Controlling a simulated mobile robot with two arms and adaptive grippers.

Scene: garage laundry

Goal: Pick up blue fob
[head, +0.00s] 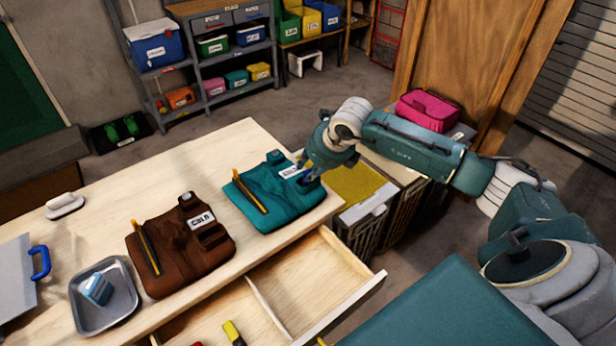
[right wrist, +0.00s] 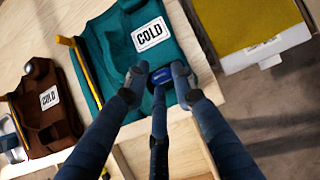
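The blue fob (right wrist: 161,76) lies at the lower edge of a teal apron-like cloth (right wrist: 110,75) in the right wrist view. The same teal cloth (head: 262,203) lies on the wooden table in the head view, with a white "COLD" label and a yellow-black pencil. My right gripper (right wrist: 160,80) has its fingertips around the fob, one on each side and a third below it. Whether they press on it is not clear. In the head view my right gripper (head: 308,172) is low over the cloth's right end and partly hides that spot. My left gripper is not in view.
A brown cloth (head: 175,255) with a "COLD" label and a grey tray (head: 103,318) holding a blue-white item lie further left on the table. An open drawer (head: 335,275) juts out in front. Crates (head: 385,225) stand just beyond the table's right edge.

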